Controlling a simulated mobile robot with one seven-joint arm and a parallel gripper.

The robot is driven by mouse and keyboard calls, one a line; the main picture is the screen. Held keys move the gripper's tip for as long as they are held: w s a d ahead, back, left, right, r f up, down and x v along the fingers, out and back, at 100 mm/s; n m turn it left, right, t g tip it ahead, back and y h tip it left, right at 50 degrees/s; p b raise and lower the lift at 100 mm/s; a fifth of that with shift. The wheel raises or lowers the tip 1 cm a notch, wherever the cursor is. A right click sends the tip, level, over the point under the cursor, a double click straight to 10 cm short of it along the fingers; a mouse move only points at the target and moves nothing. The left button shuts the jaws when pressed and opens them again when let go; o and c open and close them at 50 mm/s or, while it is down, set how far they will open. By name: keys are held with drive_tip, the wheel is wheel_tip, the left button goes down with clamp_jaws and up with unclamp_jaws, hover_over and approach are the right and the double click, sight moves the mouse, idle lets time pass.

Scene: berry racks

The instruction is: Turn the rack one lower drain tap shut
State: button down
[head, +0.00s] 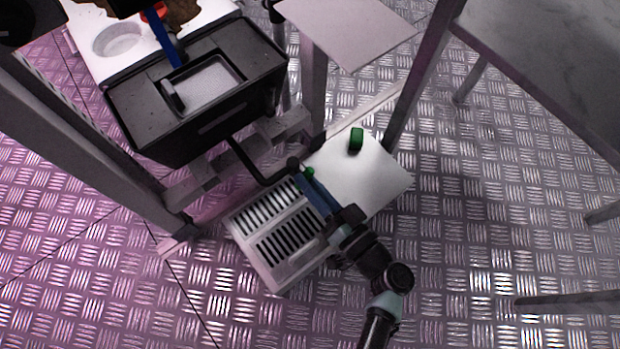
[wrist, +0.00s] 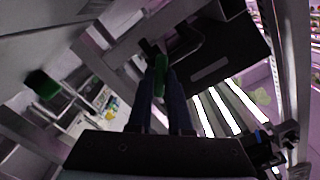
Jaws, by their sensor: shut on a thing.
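A black tank (head: 190,95) on the rack has a black drain pipe (head: 252,162) running down from its front. A small green tap handle (head: 309,172) sits at the end of this pipe. My gripper (head: 306,178) reaches up to it with blue fingers and is shut on the handle. In the wrist view, the green handle (wrist: 160,66) stands between the two fingertips of my gripper (wrist: 160,80). The fingers hide part of the handle and the tap body, so I cannot tell how far the tap is turned.
A second green knob (head: 356,139) is over a white panel (head: 375,180), right of my gripper. A white slotted box (head: 270,240) stands on the floor below the pipe. Grey rack posts (head: 90,150) flank the tank. A grey table (head: 560,60) is at right; floor between is clear.

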drive_tip(key=m+p, duration=0.4)
drive_tip(key=m, duration=0.6)
drive_tip(key=shift+s, duration=0.15)
drive_tip(key=shift+f, duration=0.1)
idle(0.4)
drive_tip(key=c, duration=0.8)
unclamp_jaws()
drive_tip(key=shift+c, duration=0.2)
drive_tip(key=p+v, duration=0.3)
drive_tip(key=v, duration=1)
